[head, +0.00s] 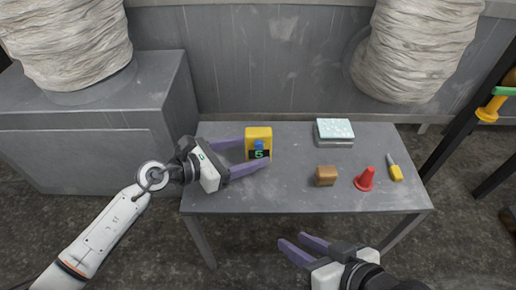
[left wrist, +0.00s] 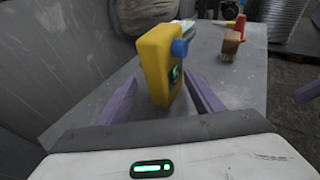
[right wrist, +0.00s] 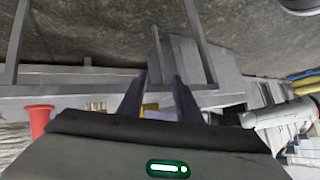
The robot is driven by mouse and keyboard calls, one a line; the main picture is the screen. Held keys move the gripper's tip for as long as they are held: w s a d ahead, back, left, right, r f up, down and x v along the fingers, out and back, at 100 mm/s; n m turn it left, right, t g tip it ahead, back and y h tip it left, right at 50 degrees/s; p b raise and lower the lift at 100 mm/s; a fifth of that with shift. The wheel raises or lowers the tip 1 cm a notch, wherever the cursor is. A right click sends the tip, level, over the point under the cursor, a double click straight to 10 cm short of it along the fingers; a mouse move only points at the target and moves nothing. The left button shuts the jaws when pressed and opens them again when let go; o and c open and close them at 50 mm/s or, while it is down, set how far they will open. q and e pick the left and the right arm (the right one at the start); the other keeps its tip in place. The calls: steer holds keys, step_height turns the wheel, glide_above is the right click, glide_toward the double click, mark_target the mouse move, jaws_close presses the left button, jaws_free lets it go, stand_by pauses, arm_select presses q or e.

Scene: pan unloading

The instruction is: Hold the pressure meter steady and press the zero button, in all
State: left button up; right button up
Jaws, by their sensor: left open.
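The yellow pressure meter (head: 258,133) stands upright on the grey table, with a blue button (head: 259,145) and a dark display showing a green 5. My left gripper (head: 256,153) is open, its purple fingers on either side of the meter. In the left wrist view the meter (left wrist: 154,62) stands between the fingers, with visible space beside them; the blue button (left wrist: 180,47) juts from its face. My right gripper (head: 292,240) is open and empty, in front of the table's near edge. A yellow patch shows between its fingers in the right wrist view, perhaps the meter.
On the table's right half are a brown brush-like block (head: 325,176), a red cone (head: 365,179), a yellow-handled tool (head: 395,172) and a pale-topped box (head: 334,131). The table (head: 285,192) is bare between the meter and the block. Large wrapped rolls stand behind.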

arm_select(q)
steer(key=shift+w+d+f, duration=0.25)
steer(key=shift+w+d, duration=0.15)
steer(key=shift+d, duration=0.15)
steer(key=shift+w+d, duration=0.15)
steer(key=shift+d, duration=0.05)
arm_select(e)
steer(key=shift+a+r, duration=0.2)
steer(key=shift+r, duration=0.15)
arm_select(q)
steer(key=shift+c, duration=0.4)
arm_select(e)
steer(key=shift+f, duration=0.1)
arm_select(q)
steer(key=c, duration=1.1)
arm_select(e)
steer(key=shift+f, duration=0.1)
jaws_close()
